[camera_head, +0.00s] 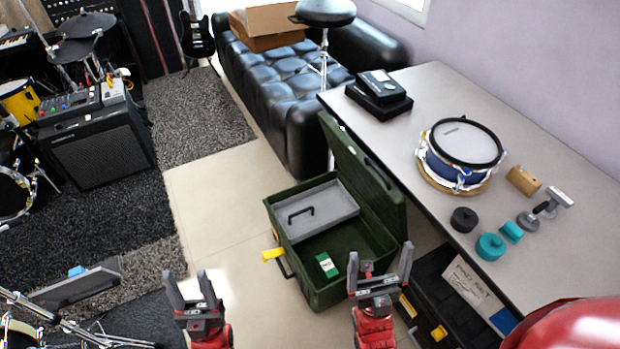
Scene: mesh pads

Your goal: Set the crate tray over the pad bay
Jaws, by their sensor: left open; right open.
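The dark green crate (318,293) stands on the floor with its lid (365,175) open, leaning toward the table. The grey crate tray (330,214), with a black handle (300,214), sits across the far part of the crate. The near part of the crate is uncovered, and a small green box with a white label (327,265) lies in it. I cannot tell which part is the pad bay. My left gripper (188,284) is open and empty, left of the crate. My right gripper (380,262) is open and empty, at the crate's near right corner.
The grey table (560,240) on the right holds a blue drum (460,155), teal and black round pieces and a black box (379,92). A black case (440,300) lies below it. A black sofa stands behind; floor left of the crate is clear.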

